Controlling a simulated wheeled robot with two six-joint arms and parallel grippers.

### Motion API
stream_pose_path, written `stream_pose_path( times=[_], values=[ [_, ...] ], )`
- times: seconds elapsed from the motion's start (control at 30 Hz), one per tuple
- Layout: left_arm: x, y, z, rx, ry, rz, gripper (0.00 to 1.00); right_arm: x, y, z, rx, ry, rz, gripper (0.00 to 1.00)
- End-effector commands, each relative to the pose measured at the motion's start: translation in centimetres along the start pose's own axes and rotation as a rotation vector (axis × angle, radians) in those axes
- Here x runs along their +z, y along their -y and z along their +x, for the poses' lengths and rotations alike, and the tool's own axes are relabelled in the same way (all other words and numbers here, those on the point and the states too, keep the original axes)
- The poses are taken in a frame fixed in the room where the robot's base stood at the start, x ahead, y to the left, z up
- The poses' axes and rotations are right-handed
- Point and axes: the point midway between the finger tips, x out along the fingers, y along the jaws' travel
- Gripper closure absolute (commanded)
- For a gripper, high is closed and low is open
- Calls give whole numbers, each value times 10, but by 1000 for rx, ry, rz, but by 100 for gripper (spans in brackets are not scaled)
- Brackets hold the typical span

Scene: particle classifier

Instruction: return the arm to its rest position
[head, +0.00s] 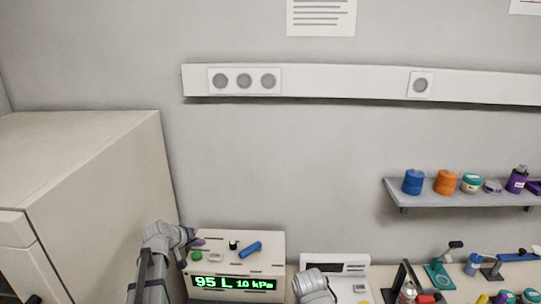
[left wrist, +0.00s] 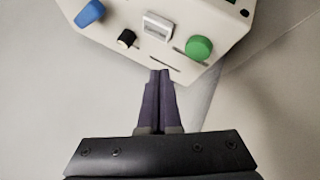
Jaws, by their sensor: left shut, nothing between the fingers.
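My left gripper (head: 198,241) is at the left end of the top of a white device with a green display (head: 235,283) reading "95 L 10 kPa". In the left wrist view its two dark purple fingers (left wrist: 160,73) are together with nothing between them. The tips are close to the device's edge (left wrist: 190,67); I cannot tell whether they touch it. The device has a green button (left wrist: 199,48), a black knob (left wrist: 126,38), a blue handle (left wrist: 90,13) and a white labelled piece (left wrist: 157,26). My right gripper does not show.
A large pale cabinet (head: 95,190) stands close on the left. Part of an arm of mine is in front of a second white instrument (head: 335,263). A wall shelf (head: 460,200) with several coloured containers is at the right, above small bench tools (head: 440,276).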

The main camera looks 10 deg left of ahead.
Motion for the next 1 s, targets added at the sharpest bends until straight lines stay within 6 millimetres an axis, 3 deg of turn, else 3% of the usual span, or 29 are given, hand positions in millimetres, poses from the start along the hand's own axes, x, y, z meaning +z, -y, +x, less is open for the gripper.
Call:
stream_pose_path(
  times=[0.1,0.23,0.4,0.5,0.6,0.7,1.0],
  values=[
    [70,-37,17,-19,135,114,100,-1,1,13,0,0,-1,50],
    [160,-72,25,-73,319,281,100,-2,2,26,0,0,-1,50],
    [268,-93,12,-184,530,502,100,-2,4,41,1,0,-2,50],
    [314,-94,-1,-254,619,611,100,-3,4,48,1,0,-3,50],
    [344,-93,-14,-315,680,695,100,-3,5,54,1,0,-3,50],
    [362,-91,-24,-360,715,749,100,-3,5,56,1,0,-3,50],
    [373,-89,-32,-398,740,786,100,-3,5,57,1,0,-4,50]
  ],
)
